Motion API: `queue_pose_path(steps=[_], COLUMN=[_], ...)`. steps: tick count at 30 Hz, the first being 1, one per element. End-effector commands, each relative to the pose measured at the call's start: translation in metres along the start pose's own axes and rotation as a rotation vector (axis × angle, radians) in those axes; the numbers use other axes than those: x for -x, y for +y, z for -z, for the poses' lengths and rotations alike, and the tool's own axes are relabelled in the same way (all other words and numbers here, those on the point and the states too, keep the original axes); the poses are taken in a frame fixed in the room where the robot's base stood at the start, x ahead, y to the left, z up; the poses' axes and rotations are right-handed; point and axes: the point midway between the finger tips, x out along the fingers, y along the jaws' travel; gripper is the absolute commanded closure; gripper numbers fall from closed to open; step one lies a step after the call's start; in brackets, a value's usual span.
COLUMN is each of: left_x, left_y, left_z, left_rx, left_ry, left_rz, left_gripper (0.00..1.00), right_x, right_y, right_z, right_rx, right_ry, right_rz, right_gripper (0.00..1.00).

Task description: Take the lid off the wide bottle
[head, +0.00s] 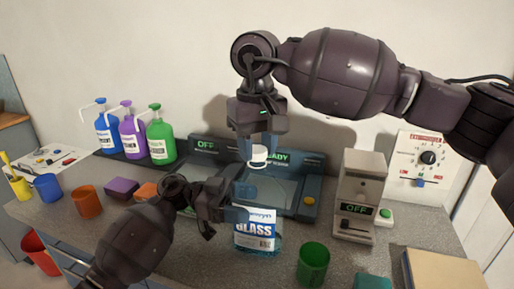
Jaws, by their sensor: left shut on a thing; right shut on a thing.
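The wide bottle (258,232), a clear blue bottle with a label reading "GLASS", stands on the counter in front of the grey panel. My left gripper (241,202) comes in from the left and is shut on the bottle's upper part, which its fingers partly hide. My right gripper (259,148) hangs above, pointing down, and is shut on the white lid (258,158). The lid is above the bottle, with a visible gap between them.
Blue (107,133), purple (131,134) and green (160,139) bottles stand at the back left. A green cup (313,264) is close on the bottle's right. A grey dispenser (359,190) with an "OFF" display stands further right. Orange (87,202) and blue (47,187) cups sit at left.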

Motion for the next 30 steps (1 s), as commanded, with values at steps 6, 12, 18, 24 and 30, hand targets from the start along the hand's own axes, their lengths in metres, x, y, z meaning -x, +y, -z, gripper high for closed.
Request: queue_pose_path(steps=[6, 12, 18, 24, 30], left_x=[0.000, 0.000, 0.000, 0.000, 0.000], left_y=[0.000, 0.000, 0.000, 0.000, 0.000], left_z=[0.000, 0.000, 0.000, 0.000, 0.000], left_rx=[0.001, 0.001, 0.001, 0.001, 0.001], left_ry=[0.000, 0.000, 0.000, 0.000, 0.000], left_rz=[0.000, 0.000, 0.000, 0.000, 0.000], left_gripper=[0.96, 0.96, 0.96, 0.96, 0.96], right_x=[0.007, 0.013, 0.015, 0.015, 0.023], right_y=[0.000, 0.000, 0.000, 0.000, 0.000], right_z=[0.000, 0.000, 0.000, 0.000, 0.000], right_rx=[0.000, 0.000, 0.000, 0.000, -0.001], right_ry=[0.001, 0.001, 0.001, 0.000, 0.002], right_rz=[0.000, -0.001, -0.001, -0.001, 0.000], right_gripper=[0.90, 0.90, 0.90, 0.90, 0.90])
